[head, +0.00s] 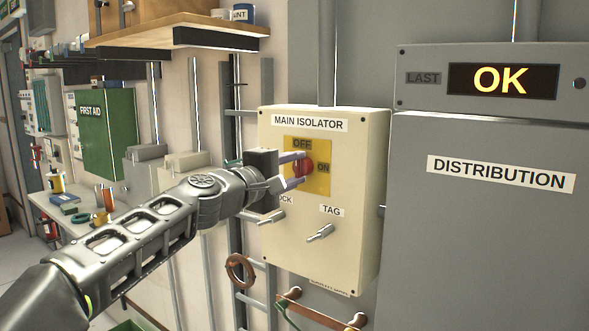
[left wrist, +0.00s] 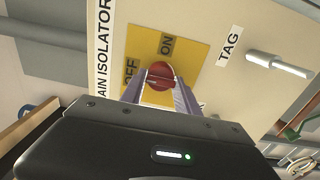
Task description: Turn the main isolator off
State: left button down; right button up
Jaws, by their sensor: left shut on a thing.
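The main isolator (head: 350,250) is a cream box on the wall, labelled MAIN ISOLATOR. Its yellow plate (head: 322,184) carries OFF at the top and ON at the right. A red handle (head: 304,169) sits in the middle of the plate. My left gripper (head: 298,170) reaches in from the left and is shut on the red handle. The left wrist view shows the red handle (left wrist: 160,75) between the two fingers (left wrist: 160,88), in front of the yellow plate (left wrist: 190,42). The fingers hide part of the handle, so I cannot tell its exact pointing. My right gripper is out of view.
Two metal pegs, the LOCK peg (head: 271,217) and the TAG peg (head: 320,233), stick out below the plate. A grey DISTRIBUTION cabinet (head: 480,240) stands at the right, under a display (head: 503,80) reading OK. A wooden shelf (head: 165,28) juts out above left.

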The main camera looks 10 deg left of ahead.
pick_arm(q)
jog(key=c, duration=0.9)
grip_release()
jog(key=b+v, duration=0.2)
jog(key=v, duration=0.5)
jog(key=shift+s+a, duration=0.1)
jog(key=shift+s, duration=0.25)
